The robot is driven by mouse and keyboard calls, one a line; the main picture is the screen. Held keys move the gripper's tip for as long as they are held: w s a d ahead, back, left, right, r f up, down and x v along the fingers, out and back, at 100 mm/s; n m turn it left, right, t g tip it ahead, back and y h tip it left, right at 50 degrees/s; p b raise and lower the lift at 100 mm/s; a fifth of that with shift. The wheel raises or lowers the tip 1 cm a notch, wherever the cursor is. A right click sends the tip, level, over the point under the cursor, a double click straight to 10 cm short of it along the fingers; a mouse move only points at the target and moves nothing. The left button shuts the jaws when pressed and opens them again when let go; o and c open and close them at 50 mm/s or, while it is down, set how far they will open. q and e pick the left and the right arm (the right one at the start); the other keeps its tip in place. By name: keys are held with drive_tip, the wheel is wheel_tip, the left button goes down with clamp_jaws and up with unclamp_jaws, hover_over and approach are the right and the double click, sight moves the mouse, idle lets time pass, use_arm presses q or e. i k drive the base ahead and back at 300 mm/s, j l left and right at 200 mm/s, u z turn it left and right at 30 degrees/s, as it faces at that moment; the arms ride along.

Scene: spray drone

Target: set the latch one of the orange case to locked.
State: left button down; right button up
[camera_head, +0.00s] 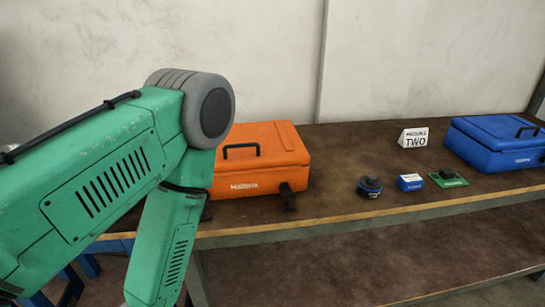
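The orange case (262,148) sits on the table at the left of centre, with its lid down and a black handle on top. A black latch (288,196) shows at the right of its front face and seems to stick out and hang down. A small dark piece (207,210) shows at the left front, mostly behind my green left arm, and I cannot tell if it is another latch. My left arm hides the case's left side. Neither gripper is in view. I cannot tell which latch is latch one.
The brown table (330,180) has a pale front edge. To the right are a round dark blue item (370,187), a small blue box (410,182), a green item (447,178), a sign reading "TWO" (414,138) and a blue case (498,144). A lower shelf (350,260) is below.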

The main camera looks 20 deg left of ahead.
sight(203, 217)
drive_tip(key=k+j+u, duration=0.3)
drive_tip(key=k+j, duration=0.15)
drive_tip(key=k, duration=0.25)
drive_tip(key=k+j+u, duration=0.25)
drive_tip(key=k+j, duration=0.35)
drive_tip(key=k, duration=0.05)
